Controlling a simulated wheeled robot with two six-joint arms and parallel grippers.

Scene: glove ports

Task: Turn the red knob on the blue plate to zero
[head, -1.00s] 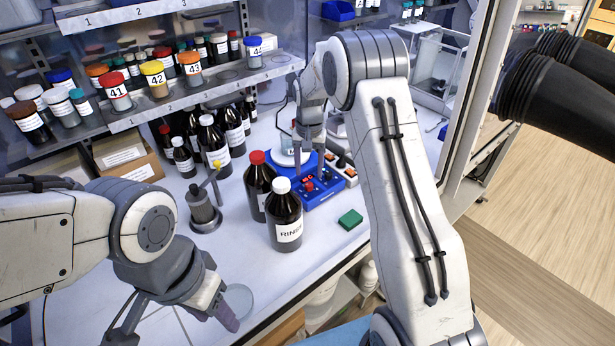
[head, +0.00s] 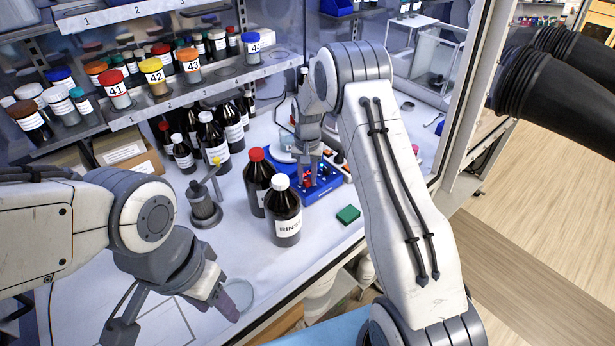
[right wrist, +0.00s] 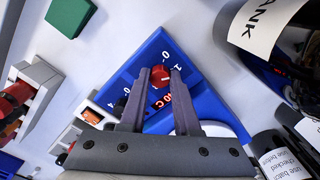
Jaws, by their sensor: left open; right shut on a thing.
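The blue plate (head: 322,194) sits on the bench behind the bottles, with a white round top (head: 280,154). Its sloped front fills the middle of the right wrist view (right wrist: 150,55). The red knob (right wrist: 160,76) is on that front, with a 0 printed near it and a lit red display below. My right gripper (right wrist: 160,72) is shut on the red knob, one finger on each side; it also shows in the head view (head: 312,182). I cannot make out the knob's pointer clearly. My left gripper (head: 232,304) is open and empty, low over the bench front.
A RINSE bottle (head: 284,222) and a red-capped bottle (head: 257,180) stand close left of the plate. A green block (head: 348,215) lies in front. A pale box with orange-red knobs (right wrist: 30,95) is beside the plate. A metal stand (head: 205,207) is further left.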

